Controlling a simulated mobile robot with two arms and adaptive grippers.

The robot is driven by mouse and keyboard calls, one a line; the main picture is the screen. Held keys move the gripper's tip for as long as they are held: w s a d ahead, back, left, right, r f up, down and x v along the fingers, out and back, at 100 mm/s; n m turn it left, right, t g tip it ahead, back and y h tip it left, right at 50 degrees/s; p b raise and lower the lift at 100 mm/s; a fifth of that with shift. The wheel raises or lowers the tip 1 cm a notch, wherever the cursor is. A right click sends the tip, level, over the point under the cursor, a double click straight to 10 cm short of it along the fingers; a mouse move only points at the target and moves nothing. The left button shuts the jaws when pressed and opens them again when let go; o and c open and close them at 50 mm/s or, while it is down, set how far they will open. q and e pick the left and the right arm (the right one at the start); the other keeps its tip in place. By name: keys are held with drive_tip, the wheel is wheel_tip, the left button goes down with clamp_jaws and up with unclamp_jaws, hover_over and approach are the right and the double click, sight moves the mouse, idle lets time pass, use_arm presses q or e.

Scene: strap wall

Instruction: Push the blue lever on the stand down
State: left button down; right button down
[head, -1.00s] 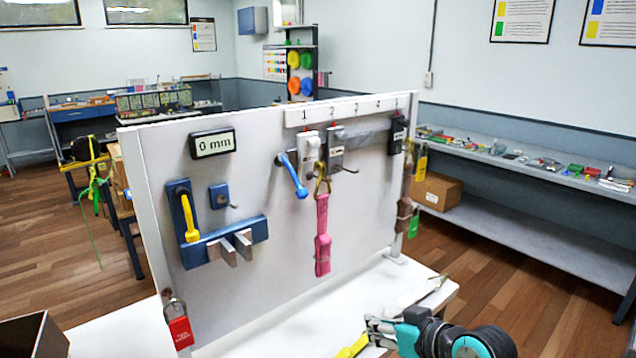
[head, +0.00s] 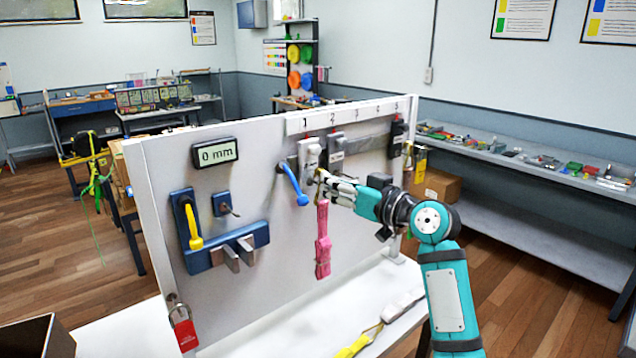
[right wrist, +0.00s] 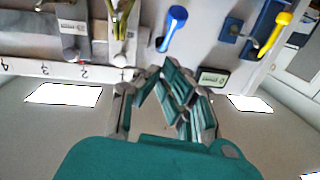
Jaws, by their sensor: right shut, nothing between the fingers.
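The blue lever (head: 293,184) sticks out of the upright white panel (head: 270,265), its rounded tip hanging down and forward. It also shows at the top of the right wrist view (right wrist: 172,28). My right gripper (head: 325,181) is shut and empty, just right of the lever in the head view, near the top of the pink strap (head: 323,240) and its brass hook. A gap shows between gripper and lever; whether it touches the hook I cannot tell. My left gripper is not in view.
A yellow lever (head: 193,225) sits left on a blue bracket, under a display reading 0 mm (head: 215,152). Numbered grey latches (head: 336,150) line the panel's top. A red padlock (head: 183,328) hangs at the lower left. A yellow-ended strap (head: 355,346) lies on the white table.

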drive_tip(key=w+a+f+p, duration=0.1)
drive_tip(key=w+a+f, duration=0.1)
drive_tip(key=f, duration=0.1)
drive_tip(key=shift+w+a+p, duration=0.25)
drive_tip(key=shift+a+p, duration=0.05)
drive_tip(key=shift+a, duration=0.05)
